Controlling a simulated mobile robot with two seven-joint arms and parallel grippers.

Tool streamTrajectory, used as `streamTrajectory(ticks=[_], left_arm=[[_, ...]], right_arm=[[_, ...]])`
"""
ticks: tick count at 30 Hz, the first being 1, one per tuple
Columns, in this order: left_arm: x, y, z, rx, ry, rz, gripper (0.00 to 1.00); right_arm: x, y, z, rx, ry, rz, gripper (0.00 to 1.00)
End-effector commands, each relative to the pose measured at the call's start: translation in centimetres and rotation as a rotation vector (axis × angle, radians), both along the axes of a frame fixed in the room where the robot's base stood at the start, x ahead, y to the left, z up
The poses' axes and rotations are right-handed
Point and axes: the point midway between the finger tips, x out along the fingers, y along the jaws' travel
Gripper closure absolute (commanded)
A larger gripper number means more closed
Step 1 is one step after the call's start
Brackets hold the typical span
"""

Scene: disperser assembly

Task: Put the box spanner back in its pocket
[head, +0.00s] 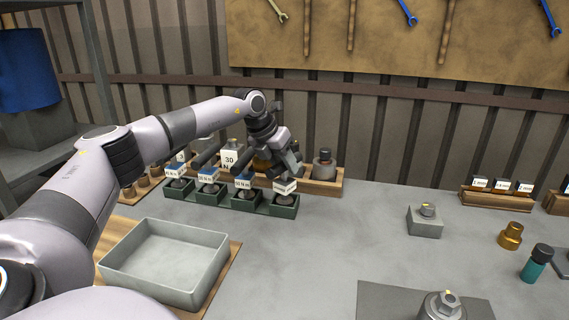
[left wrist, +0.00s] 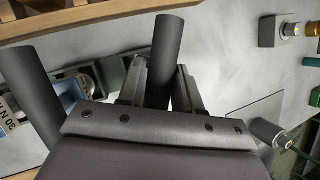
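My left gripper (head: 290,160) is above the rightmost of several dark green pockets (head: 284,211) at the back of the bench. In the left wrist view the gripper's fingers (left wrist: 164,72) lie close on both sides of a dark cylindrical handle (left wrist: 168,38), which I take for the box spanner, and look shut on it. The spanner's lower end (head: 285,199) shows at the rightmost pocket, behind a small white label; how deep it sits is hard to tell. The other pockets hold similar dark-handled tools (head: 207,157). My right gripper is not in view.
A grey open tray (head: 160,262) is in front, left. A grey block with a bolt (head: 425,222), a brass fitting (head: 511,236) and a teal bottle (head: 537,263) stand right. The middle bench is clear.

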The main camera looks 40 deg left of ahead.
Motion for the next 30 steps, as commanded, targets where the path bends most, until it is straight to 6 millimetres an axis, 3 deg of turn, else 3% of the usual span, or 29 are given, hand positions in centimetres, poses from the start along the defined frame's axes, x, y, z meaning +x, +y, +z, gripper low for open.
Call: streamTrajectory(ticks=[1,2,3,14,30], left_arm=[[0.0,0.0,-0.1,0.0,0.001,0.0,0.53],[0.0,0.0,-0.1,0.0,0.001,0.0,0.44],[0.0,0.0,-0.1,0.0,0.001,-0.001,0.41],[-0.1,0.0,0.5,0.0,-0.001,0.0,0.41],[-4.6,1.4,9.4,0.0,-0.001,-0.001,0.41]], right_arm=[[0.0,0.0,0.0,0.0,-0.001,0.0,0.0],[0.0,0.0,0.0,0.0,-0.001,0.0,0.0],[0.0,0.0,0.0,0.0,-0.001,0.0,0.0],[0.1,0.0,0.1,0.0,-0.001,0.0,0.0],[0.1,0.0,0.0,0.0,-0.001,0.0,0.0]])
